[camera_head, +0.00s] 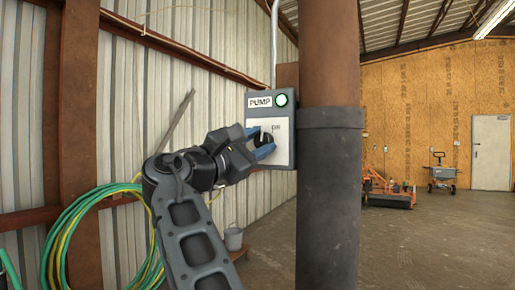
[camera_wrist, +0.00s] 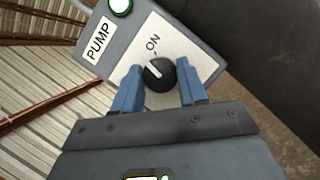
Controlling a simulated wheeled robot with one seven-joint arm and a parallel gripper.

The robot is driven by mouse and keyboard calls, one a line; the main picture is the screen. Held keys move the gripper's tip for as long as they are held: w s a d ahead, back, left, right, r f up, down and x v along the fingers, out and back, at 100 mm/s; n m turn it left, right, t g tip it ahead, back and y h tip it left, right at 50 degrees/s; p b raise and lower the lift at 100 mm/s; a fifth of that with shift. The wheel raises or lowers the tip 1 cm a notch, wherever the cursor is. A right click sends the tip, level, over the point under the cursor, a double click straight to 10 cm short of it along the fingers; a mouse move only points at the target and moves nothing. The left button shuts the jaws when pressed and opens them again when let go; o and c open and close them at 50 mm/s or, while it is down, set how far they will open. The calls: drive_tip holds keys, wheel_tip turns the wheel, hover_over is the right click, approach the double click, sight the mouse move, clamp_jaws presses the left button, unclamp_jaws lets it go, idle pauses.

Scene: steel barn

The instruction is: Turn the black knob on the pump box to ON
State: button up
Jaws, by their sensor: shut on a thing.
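The grey pump box (camera_head: 283,160) is fixed beside the brown post, with a PUMP label and a green lamp (camera_head: 281,100) that looks lit. The black knob (camera_wrist: 159,75) sits on its pale front plate in the wrist view. The knob's white pointer line aims up and left in that view, left of the ON mark (camera_wrist: 153,43). My gripper (camera_head: 262,143) has its blue fingers on both sides of the knob and is shut on it; the fingers also show in the wrist view (camera_wrist: 160,86). In the head view the fingers partly cover the knob.
The thick post (camera_head: 330,180) with a dark sleeve stands close to the right of the box. Green and yellow hose (camera_head: 75,225) hangs at the left wall. A bucket (camera_head: 233,238) stands on the floor. Open floor, an orange machine (camera_head: 388,192) and a door (camera_head: 491,152) lie beyond.

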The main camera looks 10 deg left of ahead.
drive_tip(key=m+g, duration=0.2)
drive_tip(key=m, duration=0.3)
drive_tip(key=shift+m, duration=0.4)
drive_tip(key=shift+g, duration=0.3)
drive_tip(key=o, duration=1.1)
drive_tip(key=shift+c, duration=0.2)
drive_tip(key=b+v, duration=0.1)
drive_tip(key=v, duration=0.6)
drive_tip(key=shift+s+a, duration=0.25)
drive_tip(key=shift+a, duration=0.1)
drive_tip(key=shift+f, duration=0.15)
